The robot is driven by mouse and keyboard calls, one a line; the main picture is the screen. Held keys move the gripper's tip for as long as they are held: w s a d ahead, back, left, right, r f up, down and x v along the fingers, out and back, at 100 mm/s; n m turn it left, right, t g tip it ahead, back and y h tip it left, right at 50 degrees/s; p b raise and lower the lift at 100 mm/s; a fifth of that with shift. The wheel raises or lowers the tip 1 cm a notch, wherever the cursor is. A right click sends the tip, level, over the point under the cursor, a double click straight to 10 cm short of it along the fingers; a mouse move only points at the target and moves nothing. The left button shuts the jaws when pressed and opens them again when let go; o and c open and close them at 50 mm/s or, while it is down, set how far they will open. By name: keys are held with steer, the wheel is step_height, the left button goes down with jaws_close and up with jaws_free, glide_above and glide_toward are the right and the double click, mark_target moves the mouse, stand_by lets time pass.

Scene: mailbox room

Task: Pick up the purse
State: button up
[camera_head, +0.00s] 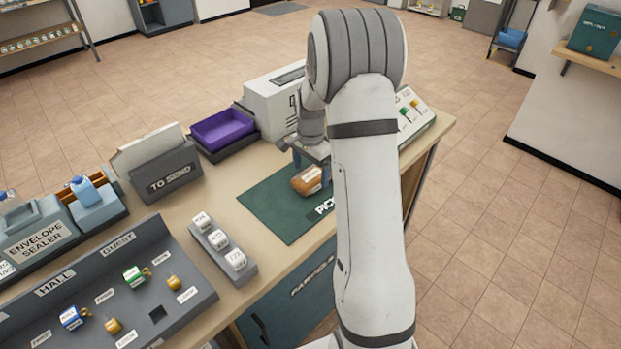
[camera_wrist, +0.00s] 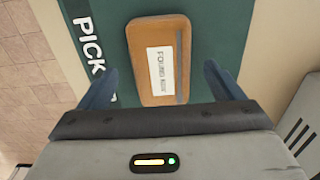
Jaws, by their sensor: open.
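The purse (camera_head: 308,180) is a small brown-orange item with a white label, lying on the dark green mat (camera_head: 268,207) on the counter. In the wrist view the purse (camera_wrist: 158,58) lies between and just ahead of my fingers, its label reading roughly "FOUND" with a second word unclear. My gripper (camera_wrist: 158,90) is open, with one blue-grey finger on either side of the purse and a visible gap to each. In the head view my gripper (camera_head: 311,160) is over the purse and partly hidden by my arm. I cannot tell its exact height above the mat.
A white machine (camera_head: 272,104) stands close behind the mat. A purple tray (camera_head: 223,128) and a "TO SEND" holder (camera_head: 165,172) are to the left. A small stamp rack (camera_head: 222,248) and a grey key panel (camera_head: 100,300) lie at the front left.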

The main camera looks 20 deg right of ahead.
step_height(320, 180, down, 2)
steer(key=shift+f, duration=0.2)
steer(key=c, duration=1.1)
